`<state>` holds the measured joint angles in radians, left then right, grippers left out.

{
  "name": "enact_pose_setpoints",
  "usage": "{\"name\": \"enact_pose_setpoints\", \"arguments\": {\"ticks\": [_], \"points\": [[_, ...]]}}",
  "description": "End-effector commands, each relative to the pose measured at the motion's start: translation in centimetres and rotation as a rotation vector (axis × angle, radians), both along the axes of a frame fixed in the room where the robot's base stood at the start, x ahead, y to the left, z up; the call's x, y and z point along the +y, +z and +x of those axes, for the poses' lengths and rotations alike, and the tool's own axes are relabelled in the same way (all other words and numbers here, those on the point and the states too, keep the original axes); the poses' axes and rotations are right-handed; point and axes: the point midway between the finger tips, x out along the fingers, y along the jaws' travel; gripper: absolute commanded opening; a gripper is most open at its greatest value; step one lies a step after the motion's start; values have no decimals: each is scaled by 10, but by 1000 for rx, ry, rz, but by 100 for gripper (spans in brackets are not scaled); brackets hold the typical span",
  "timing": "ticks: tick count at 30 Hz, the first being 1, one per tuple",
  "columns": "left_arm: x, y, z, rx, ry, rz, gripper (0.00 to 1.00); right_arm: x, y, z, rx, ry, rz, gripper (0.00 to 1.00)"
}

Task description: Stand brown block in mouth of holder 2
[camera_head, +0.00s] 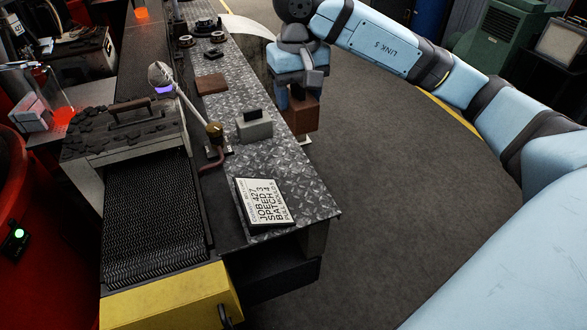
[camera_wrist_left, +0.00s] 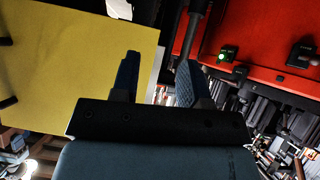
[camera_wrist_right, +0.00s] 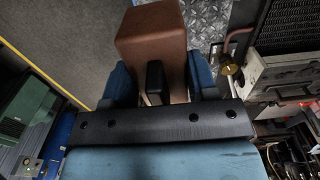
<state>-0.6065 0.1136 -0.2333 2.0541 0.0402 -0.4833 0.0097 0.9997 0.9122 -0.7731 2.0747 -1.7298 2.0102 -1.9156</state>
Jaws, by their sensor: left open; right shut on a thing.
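My right gripper (camera_head: 289,90) is shut on a brown block (camera_head: 303,113) and holds it just off the right side of the metal bench. In the right wrist view the brown block (camera_wrist_right: 155,40) sits between the blue fingers (camera_wrist_right: 160,80), with a small black piece in front of its face. A pale grey block with a dark upright piece at its top (camera_head: 256,128) stands on the bench to the left. I cannot read a number on it or tell whether it is holder 2. My left gripper (camera_wrist_left: 158,75) is open and empty in the left wrist view.
The tread-plate bench (camera_head: 280,167) carries a job sign (camera_head: 264,202), a flat brown slab (camera_head: 212,84) and small dark round parts.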

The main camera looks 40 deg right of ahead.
Motion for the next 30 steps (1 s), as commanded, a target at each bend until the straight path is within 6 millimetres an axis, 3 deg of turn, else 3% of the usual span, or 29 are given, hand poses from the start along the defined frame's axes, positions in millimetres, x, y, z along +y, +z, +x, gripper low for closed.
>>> {"name": "enact_pose_setpoints", "arguments": {"ticks": [3,15,23,30], "points": [[2,-5,-2,-2,-5,9,41,1,-31,-1,5,1,3,2],[2,-1,1,-14,-12,14,41,0,-117,-1,1,1,1,2],[-1,-2,1,-11,-7,5,41,0,-135,0,-2,0,1,2],[-2,-2,2,-11,-4,0,41,1,-164,0,1,1,2,2]]}}
